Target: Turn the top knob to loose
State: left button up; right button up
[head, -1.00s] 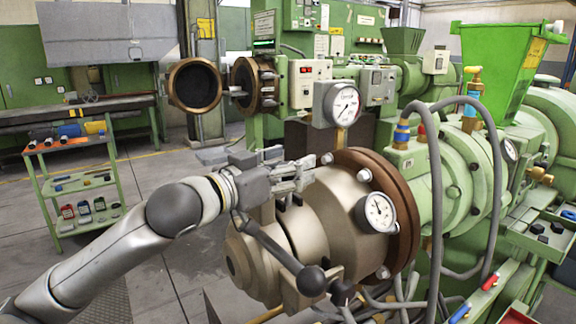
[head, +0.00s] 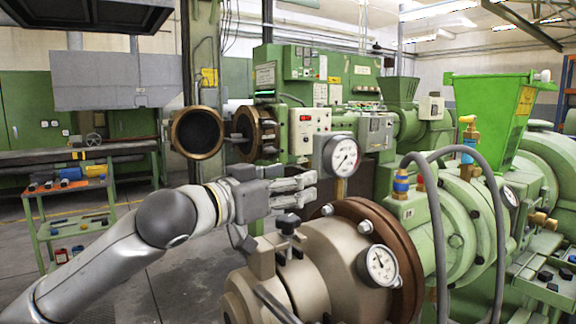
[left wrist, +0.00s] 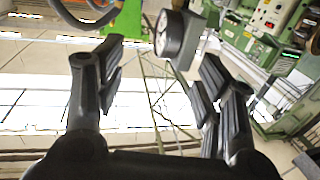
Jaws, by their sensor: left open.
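A small black knob (head: 288,222) stands on top of the beige clamp on the near extruder's end barrel (head: 335,262). My left gripper (head: 308,187) is open and empty. It is above and slightly right of the knob in the head view, apart from it, with its fingers pointing right toward a round gauge. In the left wrist view the two fingers (left wrist: 161,80) are wide apart with nothing between them. The knob cannot be made out there. My right gripper is not in view.
A round dial gauge (head: 341,155) stands just beyond my left fingertips; it also shows in the left wrist view (left wrist: 170,36). A second gauge (head: 381,266) is on the barrel's side. Grey hoses (head: 437,225) arch at the right. A tool cart (head: 70,225) is far left.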

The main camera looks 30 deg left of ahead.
aim_at(288, 217)
pick_arm(q)
jog(key=shift+r, duration=1.65)
